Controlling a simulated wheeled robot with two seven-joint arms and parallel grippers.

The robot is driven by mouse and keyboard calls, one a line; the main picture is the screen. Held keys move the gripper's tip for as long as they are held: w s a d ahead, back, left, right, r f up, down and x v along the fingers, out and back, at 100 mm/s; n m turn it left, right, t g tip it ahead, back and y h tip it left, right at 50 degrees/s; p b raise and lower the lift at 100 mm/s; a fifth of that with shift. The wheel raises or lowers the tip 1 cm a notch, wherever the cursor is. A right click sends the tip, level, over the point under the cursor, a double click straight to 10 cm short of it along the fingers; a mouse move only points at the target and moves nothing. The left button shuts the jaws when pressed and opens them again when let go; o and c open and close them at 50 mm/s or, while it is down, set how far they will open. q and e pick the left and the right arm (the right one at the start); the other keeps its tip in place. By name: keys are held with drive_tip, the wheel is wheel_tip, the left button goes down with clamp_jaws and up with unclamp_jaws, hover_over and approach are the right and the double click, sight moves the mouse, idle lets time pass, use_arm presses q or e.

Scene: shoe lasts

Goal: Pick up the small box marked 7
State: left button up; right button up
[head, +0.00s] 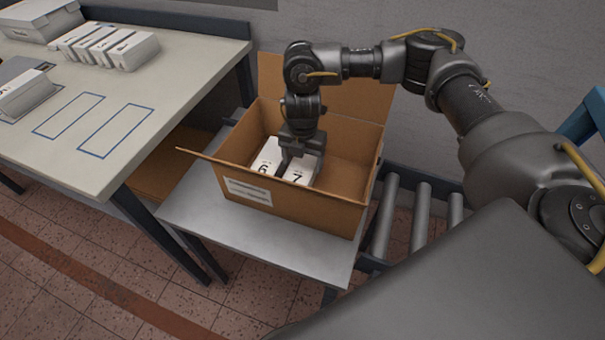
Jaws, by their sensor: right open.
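The small white box marked 7 (299,174) stands inside the open cardboard carton (320,207), beside a white box marked 6 (266,161) on its left. My right gripper (298,157) reaches down into the carton from above, at the top end of the box marked 7. It is open. The gripper hides part of both boxes, and I cannot tell whether its fingers touch the box marked 7. My left gripper does not show.
The carton's flaps stand open, and it rests on a grey platform (190,212) next to a roller conveyor (420,215). The worktable (160,90) at left carries several white boxes (110,47), a box on a dark pad (25,93) and blue outlined rectangles (115,126). The carton's right part looks empty.

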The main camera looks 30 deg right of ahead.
sight(302, 166)
wheel_tip(302, 166, down, 4)
drive_tip(key=shift+w+r, duration=0.1)
drive_tip(key=shift+r, duration=0.1)
drive_tip(key=c, duration=0.8)
